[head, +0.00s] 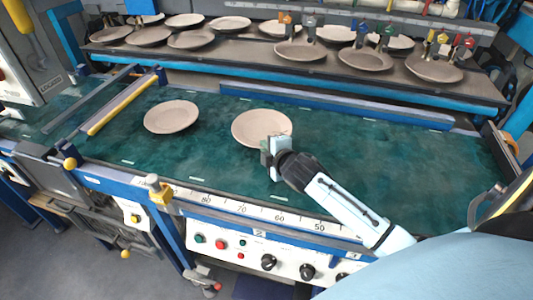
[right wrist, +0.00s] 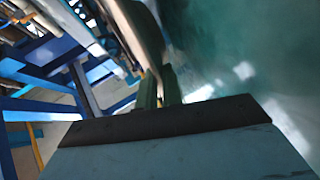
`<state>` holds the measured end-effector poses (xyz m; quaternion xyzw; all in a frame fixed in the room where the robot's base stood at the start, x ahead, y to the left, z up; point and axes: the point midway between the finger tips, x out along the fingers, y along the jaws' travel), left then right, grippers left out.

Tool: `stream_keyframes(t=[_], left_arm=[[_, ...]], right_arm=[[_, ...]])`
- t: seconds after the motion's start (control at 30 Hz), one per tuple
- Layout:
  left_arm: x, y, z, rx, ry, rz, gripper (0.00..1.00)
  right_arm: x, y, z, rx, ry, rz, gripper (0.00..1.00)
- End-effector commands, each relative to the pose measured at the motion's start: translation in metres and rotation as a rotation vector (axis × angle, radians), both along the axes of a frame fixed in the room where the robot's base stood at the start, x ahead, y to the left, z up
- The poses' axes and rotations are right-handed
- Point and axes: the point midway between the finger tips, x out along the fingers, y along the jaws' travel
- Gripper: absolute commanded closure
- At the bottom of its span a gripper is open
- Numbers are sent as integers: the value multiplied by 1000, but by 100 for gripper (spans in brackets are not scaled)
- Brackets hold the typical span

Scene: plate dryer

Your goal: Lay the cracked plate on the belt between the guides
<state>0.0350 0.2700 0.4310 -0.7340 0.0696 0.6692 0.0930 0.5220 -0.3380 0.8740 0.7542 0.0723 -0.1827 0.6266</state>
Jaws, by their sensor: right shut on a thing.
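My right gripper (head: 279,143) is shut on the near right rim of a pale round plate (head: 261,126). The plate looks nearly level above or on the green belt (head: 385,160); I cannot tell whether it touches. No crack can be made out at this size. In the right wrist view the same plate (right wrist: 138,30) shows edge-on between the fingers (right wrist: 160,88). A second pale plate (head: 171,117) lies on the belt to the left. A blue rail (head: 330,105) runs along the belt's far side. My left gripper is not in view.
A rack shelf (head: 240,52) behind the belt carries several plates, some held by coloured clips. A yellow bar (head: 122,102) crosses the belt at the left. A numbered front rail (head: 225,204) stands above a control panel (head: 240,245). The belt's right part is bare.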

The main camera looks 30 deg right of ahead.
Motion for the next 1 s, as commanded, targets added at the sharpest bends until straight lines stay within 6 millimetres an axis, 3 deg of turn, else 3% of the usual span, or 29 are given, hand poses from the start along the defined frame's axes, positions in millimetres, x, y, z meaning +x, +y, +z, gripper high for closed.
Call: stream_keyframes(t=[0.1,0.47,0.5,0.63,1.0], left_arm=[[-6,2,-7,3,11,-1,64],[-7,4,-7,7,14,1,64],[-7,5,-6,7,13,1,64],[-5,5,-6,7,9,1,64],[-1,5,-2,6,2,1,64]], right_arm=[[0,0,-15,0,-3,-1,100],[1,0,-17,0,-4,0,100],[0,0,-18,0,1,0,87],[0,0,-18,1,1,0,71],[-7,1,-13,1,3,0,71]])
